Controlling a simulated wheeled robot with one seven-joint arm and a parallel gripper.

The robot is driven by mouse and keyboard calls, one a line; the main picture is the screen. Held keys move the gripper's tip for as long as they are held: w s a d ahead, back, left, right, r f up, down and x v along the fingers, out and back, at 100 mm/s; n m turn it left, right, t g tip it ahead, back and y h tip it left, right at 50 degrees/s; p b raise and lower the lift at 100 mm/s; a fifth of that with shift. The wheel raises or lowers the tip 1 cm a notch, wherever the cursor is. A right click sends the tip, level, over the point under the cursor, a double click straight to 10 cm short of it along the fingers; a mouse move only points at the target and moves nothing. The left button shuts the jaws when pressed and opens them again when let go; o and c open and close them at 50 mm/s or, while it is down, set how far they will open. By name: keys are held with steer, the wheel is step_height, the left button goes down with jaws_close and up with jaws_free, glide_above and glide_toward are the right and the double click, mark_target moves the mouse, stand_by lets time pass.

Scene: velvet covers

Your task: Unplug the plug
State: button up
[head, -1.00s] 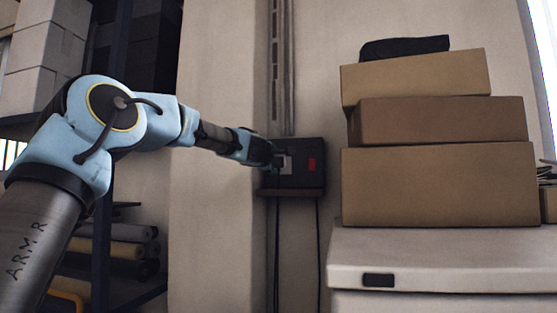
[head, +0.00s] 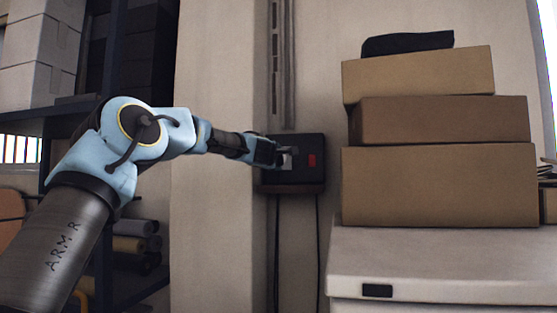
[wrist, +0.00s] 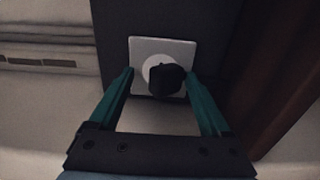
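The black plug (wrist: 166,79) sits in a round white socket on a pale square plate (wrist: 142,46) in the wrist view. My gripper (wrist: 160,74) is open. How deep the plug lies between the fingers is hard to tell. In the head view my gripper (head: 278,155) is at the box's left part.
The dark wall box (head: 300,178) carries a red patch (head: 311,160), and cables hang below it. Several stacked cardboard boxes (head: 440,185) stand on a white cabinet (head: 440,265) to the right. A pale pillar (head: 215,230) and shelving (head: 105,200) are to the left.

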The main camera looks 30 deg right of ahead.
steer(key=shift+f+b, duration=0.45)
steer(key=shift+f, duration=0.25)
stand_by(0.5)
steer(key=shift+r, duration=0.2)
jaws_close()
steer(key=shift+a, duration=0.1)
stand_by(0.5)
